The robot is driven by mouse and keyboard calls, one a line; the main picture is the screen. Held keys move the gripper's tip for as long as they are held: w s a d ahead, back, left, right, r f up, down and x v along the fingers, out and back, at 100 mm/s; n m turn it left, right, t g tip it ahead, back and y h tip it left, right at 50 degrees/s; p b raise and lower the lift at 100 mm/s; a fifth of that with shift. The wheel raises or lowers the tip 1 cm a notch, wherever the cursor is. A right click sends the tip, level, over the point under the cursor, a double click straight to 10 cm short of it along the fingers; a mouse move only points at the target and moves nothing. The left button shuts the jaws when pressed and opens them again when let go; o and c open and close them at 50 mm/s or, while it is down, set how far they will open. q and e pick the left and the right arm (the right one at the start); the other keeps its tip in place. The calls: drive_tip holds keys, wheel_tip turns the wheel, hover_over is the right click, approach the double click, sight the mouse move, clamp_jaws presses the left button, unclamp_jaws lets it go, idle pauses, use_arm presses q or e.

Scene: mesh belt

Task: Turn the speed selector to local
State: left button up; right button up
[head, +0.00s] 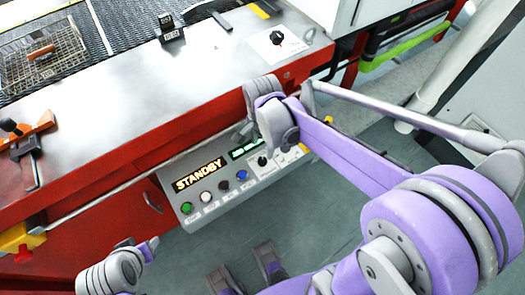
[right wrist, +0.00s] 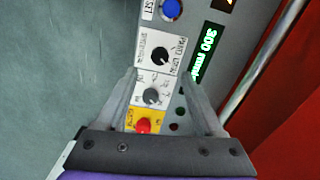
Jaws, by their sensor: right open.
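The grey control panel (head: 215,190) has a lit STANDBY sign and a row of coloured buttons. Toward its right end is a black knob (head: 262,160), which shows in the right wrist view as a black knob (right wrist: 160,54) on a white plate. A label there seems to read LOCAL; the rest is too small to read. My right gripper (right wrist: 158,74) is open above the panel, empty, its fingertips between the black knob and a grey knob (right wrist: 152,95). Whether it touches anything cannot be told. My left gripper is not seen, only arm parts at lower left.
A red button (right wrist: 144,126) on a yellow plate sits by the grey knob. A green display (right wrist: 208,52) and small dark buttons lie alongside. Another black knob (head: 278,38) is on the conveyor's metal top. A rail (head: 110,182) runs along the red conveyor side. Open floor lies in front.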

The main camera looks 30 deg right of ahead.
drive_tip(key=shift+r, duration=1.5)
drive_tip(key=s+a+r+n+t+p, duration=0.3)
drive_tip(key=s+r+n+t+p, duration=0.2)
drive_tip(key=n, duration=1)
drive_tip(key=s+r+p, duration=0.2)
drive_tip(key=s+p, duration=0.1)
drive_tip(key=s, duration=0.1)
drive_tip(key=shift+s+a+r+n, duration=0.2)
drive_tip(key=shift+s+n, duration=0.1)
